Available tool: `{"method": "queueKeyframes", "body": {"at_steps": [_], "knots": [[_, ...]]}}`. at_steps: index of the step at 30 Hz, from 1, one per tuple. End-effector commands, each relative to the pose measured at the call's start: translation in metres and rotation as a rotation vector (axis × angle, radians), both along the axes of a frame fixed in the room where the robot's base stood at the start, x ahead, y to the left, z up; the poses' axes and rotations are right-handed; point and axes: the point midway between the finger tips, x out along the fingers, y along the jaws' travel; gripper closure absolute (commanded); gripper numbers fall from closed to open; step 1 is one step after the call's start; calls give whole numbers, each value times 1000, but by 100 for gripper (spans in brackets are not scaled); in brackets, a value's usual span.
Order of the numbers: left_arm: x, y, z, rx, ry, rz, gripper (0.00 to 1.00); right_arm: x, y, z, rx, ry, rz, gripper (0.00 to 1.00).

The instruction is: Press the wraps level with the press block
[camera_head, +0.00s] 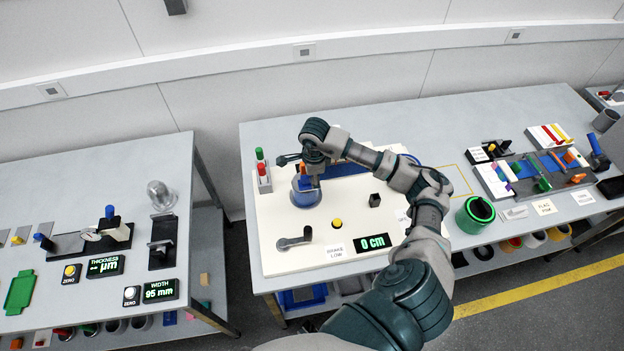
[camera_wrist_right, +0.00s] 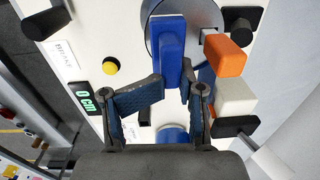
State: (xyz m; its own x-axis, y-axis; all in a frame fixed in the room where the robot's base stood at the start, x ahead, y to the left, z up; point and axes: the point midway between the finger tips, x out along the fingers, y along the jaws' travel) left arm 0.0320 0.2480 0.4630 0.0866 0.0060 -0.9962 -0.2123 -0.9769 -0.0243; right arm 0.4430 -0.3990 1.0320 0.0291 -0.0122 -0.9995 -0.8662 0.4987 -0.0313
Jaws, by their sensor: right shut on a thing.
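The blue press block (camera_wrist_right: 168,45) is upright in the wrist view, between the two fingers of my right gripper (camera_wrist_right: 172,82), which is shut on it. In the head view my right gripper (camera_head: 312,172) is over a round grey-blue drum (camera_head: 307,198) on the cream board. The drum also shows behind the block in the wrist view (camera_wrist_right: 208,14). The block's far end lies against or over the drum; I cannot tell whether they touch. Single wraps are too small to make out. My left gripper is not in view.
The cream board (camera_head: 285,235) carries a yellow button (camera_head: 337,223), a grey crank (camera_head: 294,240), a black block (camera_head: 375,200) and a display (camera_head: 372,242) reading 0 cm. An orange block (camera_wrist_right: 228,56) stands close beside the gripper. A green container (camera_head: 475,214) is farther right.

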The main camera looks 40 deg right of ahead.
Motion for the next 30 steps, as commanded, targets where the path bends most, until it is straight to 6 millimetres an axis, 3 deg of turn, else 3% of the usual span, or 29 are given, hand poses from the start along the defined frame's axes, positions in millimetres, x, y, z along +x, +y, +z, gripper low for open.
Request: {"method": "queueKeyframes", "body": {"at_steps": [8,30], "knots": [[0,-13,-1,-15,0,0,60,0,3,1,-3,-1,1,100],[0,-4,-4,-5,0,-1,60,0,0,-1,0,0,0,100]]}}
